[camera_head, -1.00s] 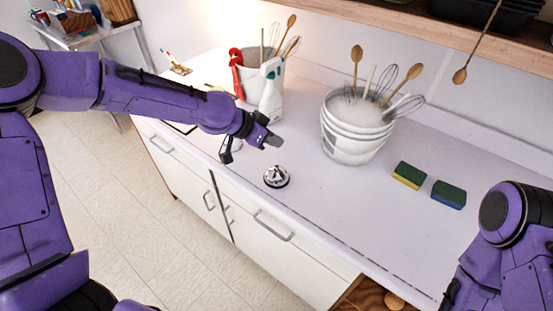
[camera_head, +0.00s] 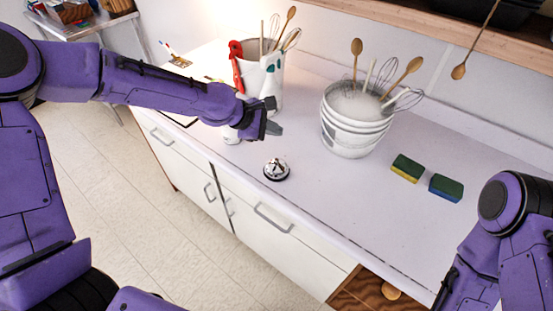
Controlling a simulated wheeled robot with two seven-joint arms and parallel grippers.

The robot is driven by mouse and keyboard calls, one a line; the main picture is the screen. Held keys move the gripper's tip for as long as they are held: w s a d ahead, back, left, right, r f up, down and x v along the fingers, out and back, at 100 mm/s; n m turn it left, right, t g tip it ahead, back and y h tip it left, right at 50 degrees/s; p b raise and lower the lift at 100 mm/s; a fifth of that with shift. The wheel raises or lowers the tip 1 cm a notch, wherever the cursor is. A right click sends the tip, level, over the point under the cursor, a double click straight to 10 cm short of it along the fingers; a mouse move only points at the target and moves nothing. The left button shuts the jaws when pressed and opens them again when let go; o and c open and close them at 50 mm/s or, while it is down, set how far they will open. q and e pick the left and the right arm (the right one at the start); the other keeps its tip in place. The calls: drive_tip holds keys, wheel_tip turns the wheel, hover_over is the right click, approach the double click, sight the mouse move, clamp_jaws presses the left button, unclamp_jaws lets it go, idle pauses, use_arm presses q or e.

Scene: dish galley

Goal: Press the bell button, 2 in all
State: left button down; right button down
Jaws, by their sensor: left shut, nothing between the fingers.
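The bell (camera_head: 276,169), silver with a dark base, stands on the white counter near its front edge. My left gripper (camera_head: 276,118) is shut and empty. In the head view it appears just above the bell, apart from it. The small button on the bell's top is in plain view. My right arm is at the lower right, but its gripper is out of the picture.
A white bucket (camera_head: 352,139) with whisks and wooden spoons stands behind and right of the bell. Another utensil container (camera_head: 268,75) is behind my left arm. Two sponges (camera_head: 407,167) (camera_head: 446,187) lie to the right. The counter between bell and sponges is clear.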

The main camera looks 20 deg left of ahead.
use_arm(q)
drive_tip(key=b, duration=0.8)
hover_over(277, 160)
drive_tip(key=f, duration=0.7)
drive_tip(key=shift+s+a+f, duration=0.1)
drive_tip(key=shift+s+a, duration=0.25)
drive_tip(key=shift+a, duration=0.05)
drive_tip(key=shift+f, duration=0.85)
drive_tip(key=shift+f, duration=0.4)
drive_tip(key=shift+f, duration=0.5)
idle(0.8)
drive_tip(key=shift+r, duration=0.1)
drive_tip(key=shift+r+p, duration=0.85)
drive_tip(key=shift+p, duration=0.1)
